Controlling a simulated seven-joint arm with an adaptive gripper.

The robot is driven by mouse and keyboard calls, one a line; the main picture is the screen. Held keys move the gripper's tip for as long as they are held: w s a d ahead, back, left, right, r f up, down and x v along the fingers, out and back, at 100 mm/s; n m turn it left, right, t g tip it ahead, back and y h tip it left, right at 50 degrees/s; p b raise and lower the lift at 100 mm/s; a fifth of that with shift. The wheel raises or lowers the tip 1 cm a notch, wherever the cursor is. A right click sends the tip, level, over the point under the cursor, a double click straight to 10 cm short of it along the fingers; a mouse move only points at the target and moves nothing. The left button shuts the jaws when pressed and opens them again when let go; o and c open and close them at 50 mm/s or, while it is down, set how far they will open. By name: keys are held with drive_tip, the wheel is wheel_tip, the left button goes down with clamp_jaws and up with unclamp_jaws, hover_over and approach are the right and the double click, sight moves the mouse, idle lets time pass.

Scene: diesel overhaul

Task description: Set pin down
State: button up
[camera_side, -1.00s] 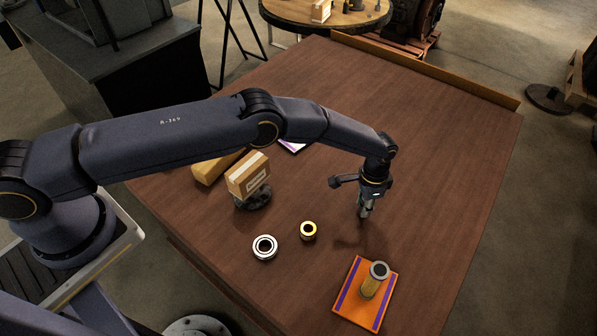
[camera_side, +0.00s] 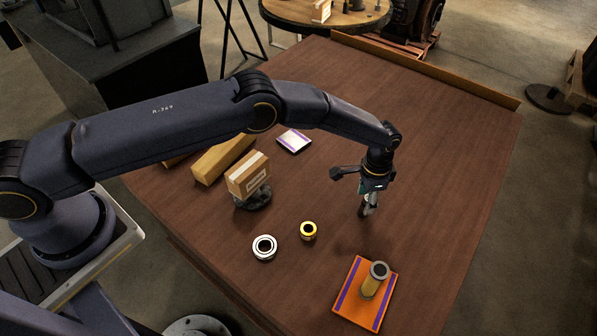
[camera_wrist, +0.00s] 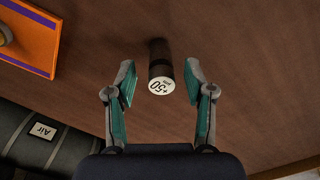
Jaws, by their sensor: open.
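The pin (camera_wrist: 160,70) is a dark cylinder with a white end face marked "+50 pin" in the wrist view. It appears between my gripper's two fingertips, with a gap visible on each side. My gripper (camera_wrist: 160,82) is open, its teal-padded fingers spread around the pin without visibly gripping it. In the side view my gripper (camera_side: 366,208) points down low over the brown table (camera_side: 440,150), right of the middle. The pin is hard to make out there among the fingers, and I cannot tell exactly how its lower end meets the table.
A brass ring (camera_side: 308,230), a silver ring (camera_side: 265,247), a boxed part (camera_side: 247,174) and a white-purple pad (camera_side: 294,141) lie left. Table to the right is clear.

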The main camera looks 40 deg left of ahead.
sight(366, 199)
wheel_tip(366, 199, up, 8)
drive_tip(key=shift+r, duration=0.15)
drive_tip(key=s+a+r+n+t, duration=0.1)
drive_tip(key=s+a+r, duration=0.1)
drive_tip(key=a+r, duration=0.5)
drive_tip(key=s+a+r+n+t, duration=0.15)
drive_tip(key=a+r, duration=0.25)
drive_tip(key=r, duration=0.7)
drive_tip(key=s+a+r+n, duration=0.25)
drive_tip(key=a+r, duration=0.25)
drive_tip(key=r, duration=0.4)
drive_tip(key=s+a+r+t, duration=0.1)
drive_tip(key=s+a+r, duration=0.45)
drive_tip(key=s, duration=0.25)
drive_tip(key=s+a+f+n+t, duration=0.1)
drive_tip(key=s+a+n, duration=0.1)
drive_tip(key=s, duration=0.6)
drive_tip(key=s+a+f+n+t, duration=0.1)
drive_tip(key=s+a+n, duration=0.1)
drive_tip(key=s+a, duration=0.3)
drive_tip(key=s, duration=0.3)
drive_tip(key=shift+a, duration=0.25)
